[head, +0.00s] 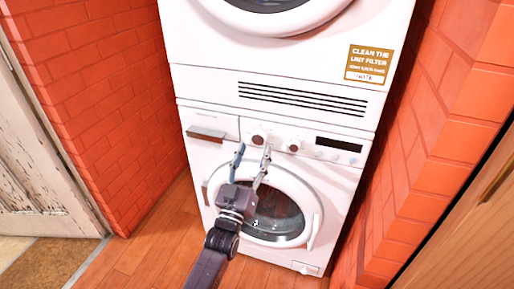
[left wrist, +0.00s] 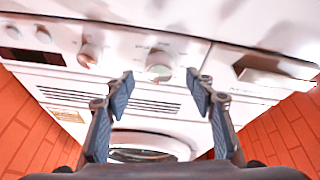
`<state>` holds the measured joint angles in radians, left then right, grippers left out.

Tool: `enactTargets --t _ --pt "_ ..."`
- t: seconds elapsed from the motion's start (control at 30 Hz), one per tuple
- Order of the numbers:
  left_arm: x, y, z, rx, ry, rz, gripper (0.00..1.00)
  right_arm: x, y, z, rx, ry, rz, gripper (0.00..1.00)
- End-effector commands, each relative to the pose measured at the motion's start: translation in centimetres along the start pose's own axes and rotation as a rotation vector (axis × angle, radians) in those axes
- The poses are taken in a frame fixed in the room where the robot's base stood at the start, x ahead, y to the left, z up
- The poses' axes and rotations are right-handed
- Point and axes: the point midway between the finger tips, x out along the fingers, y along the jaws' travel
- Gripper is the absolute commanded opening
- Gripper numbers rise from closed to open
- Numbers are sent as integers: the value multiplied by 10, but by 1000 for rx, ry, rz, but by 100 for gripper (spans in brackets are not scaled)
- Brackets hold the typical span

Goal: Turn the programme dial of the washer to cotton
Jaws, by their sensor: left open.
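The white washer (head: 228,155) is the lower machine of a stack. Its panel carries a left dial (head: 258,139) and a right dial (head: 293,145). Their markings are too small to read, so I cannot tell which is the programme dial or where it points. My left gripper (head: 253,150) is open in front of the left dial. In the left wrist view, the left dial (left wrist: 159,68) shows between and just beyond the fingertips of my left gripper (left wrist: 162,85), apparently untouched. The right dial (left wrist: 90,52) lies to the left there. My right gripper is out of view.
A detergent drawer (head: 207,133) is left of the dials, and a dark display (head: 338,144) is to the right. The round washer door (head: 310,215) is shut below. A second machine (head: 200,45) sits above. Brick walls (head: 110,90) flank both sides closely.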

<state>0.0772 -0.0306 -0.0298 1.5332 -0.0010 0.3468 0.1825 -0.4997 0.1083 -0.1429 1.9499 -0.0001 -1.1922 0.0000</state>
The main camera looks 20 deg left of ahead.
Motion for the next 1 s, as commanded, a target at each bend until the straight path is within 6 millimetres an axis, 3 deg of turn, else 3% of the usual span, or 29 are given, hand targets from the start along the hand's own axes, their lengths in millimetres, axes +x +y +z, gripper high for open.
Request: enactTargets --t 0.2,0.53,0.9,1.0 --pt "25 0 1 -1 -1 0 50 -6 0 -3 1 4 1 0" --pt "29 0 1 0 -2 0 50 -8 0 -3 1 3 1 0" --pt "28 0 1 0 -2 0 10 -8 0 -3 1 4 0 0" --pt "28 0 1 2 -3 0 9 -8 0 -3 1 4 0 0"
